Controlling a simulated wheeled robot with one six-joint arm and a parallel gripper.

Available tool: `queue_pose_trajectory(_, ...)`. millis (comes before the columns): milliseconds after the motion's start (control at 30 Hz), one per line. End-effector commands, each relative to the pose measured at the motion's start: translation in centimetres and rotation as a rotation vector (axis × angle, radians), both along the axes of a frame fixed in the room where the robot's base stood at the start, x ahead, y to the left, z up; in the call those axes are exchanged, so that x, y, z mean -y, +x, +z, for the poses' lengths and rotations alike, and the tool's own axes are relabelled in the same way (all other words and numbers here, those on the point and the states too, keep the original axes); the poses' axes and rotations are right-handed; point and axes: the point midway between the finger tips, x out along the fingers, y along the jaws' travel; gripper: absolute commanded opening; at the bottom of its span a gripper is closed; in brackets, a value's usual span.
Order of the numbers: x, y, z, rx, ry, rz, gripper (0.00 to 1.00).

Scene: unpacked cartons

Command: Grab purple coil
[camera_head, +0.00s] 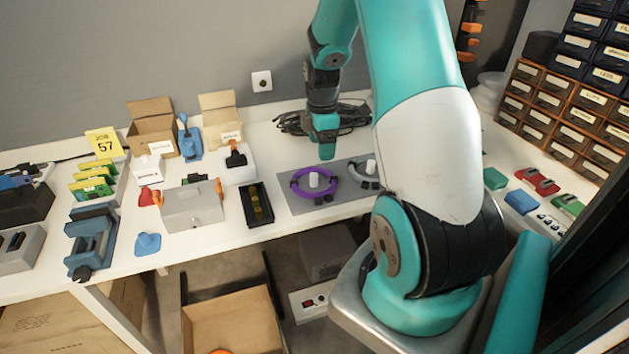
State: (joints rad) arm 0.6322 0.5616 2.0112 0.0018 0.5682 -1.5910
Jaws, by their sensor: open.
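The purple coil (314,188) lies as a ring around a short white post on a grey mat (300,207) on the white table. A grey coil (373,178) lies to its right around another white post. My gripper (326,150) points down above and behind the purple coil, apart from it, and looks empty. Its fingertips are small and partly hard to make out. My arm covers the table to the right of the grey coil.
A black tray (257,205) and a grey box (192,206) stand left of the mat. Black cables (292,123) lie behind my gripper. Open cartons (153,127) stand at the back left. Drawer cabinets (570,110) stand at the right. The table's front edge is just before the mat.

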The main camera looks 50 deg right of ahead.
Motion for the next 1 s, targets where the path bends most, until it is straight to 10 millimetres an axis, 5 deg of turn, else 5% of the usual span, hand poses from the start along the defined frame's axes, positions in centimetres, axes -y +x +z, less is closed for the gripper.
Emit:
queue_pose_trajectory(400, -0.3, -0.1, -9.0, -0.004, 0.004, 0.003, 0.75)
queue_pose_trajectory(1000, -0.1, -0.1, -15.7, -0.001, 0.003, 0.002, 0.75)
